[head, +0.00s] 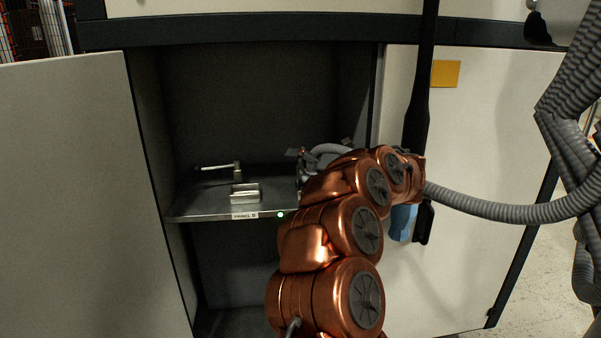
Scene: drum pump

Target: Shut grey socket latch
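A small grey metal socket (245,192) sits on the shelf inside the open cabinet, near the shelf's front edge. Just behind it, a small upright post carries a thin pale lever (214,168) that points left and lies nearly level. This looks like the latch, but I cannot tell how it joins the socket. My copper arm reaches up into the cabinet to the right of these parts. Small dark and grey parts (302,156) at its far end seem to be my gripper, mostly hidden behind the arm. Its fingers cannot be made out. It is apart from the lever.
The metal shelf (205,209) has a label and a lit green light (280,214) on its front edge. A door panel (70,190) stands at the left, and another panel (470,130) at the right. A ribbed grey hose (500,212) runs right from my arm.

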